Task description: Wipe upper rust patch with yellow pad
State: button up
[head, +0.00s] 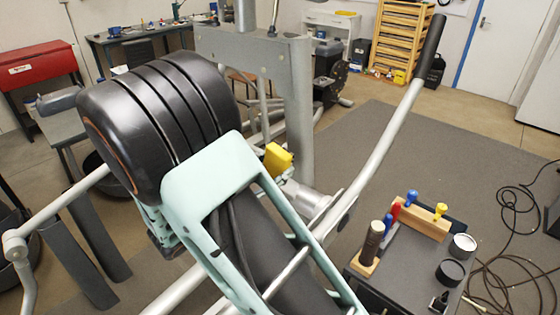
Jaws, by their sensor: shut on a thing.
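The yellow pad (279,158) shows as a small yellow block near the picture's middle, close to the grey post (301,105) of the elliptical machine. Large dark and mint-green parts in the foreground hide the space to its left and below it. I cannot make out my gripper's fingers or how the pad is held. I cannot tell whether the pad touches the machine. No rust patch can be made out; the surface behind the pad is partly hidden.
A long lever with a black grip (430,48) rises to the upper right. A dark cart (407,268) at lower right bears coloured-handled tools and small cans. Cables (515,225) lie on the floor beyond it. A wooden rack (398,38) stands behind. Grey matting (440,130) is mostly clear.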

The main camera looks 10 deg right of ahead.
jog(key=shift+s+a, duration=0.15)
jog(key=shift+a, duration=0.05)
jog(key=shift+v, duration=1.5)
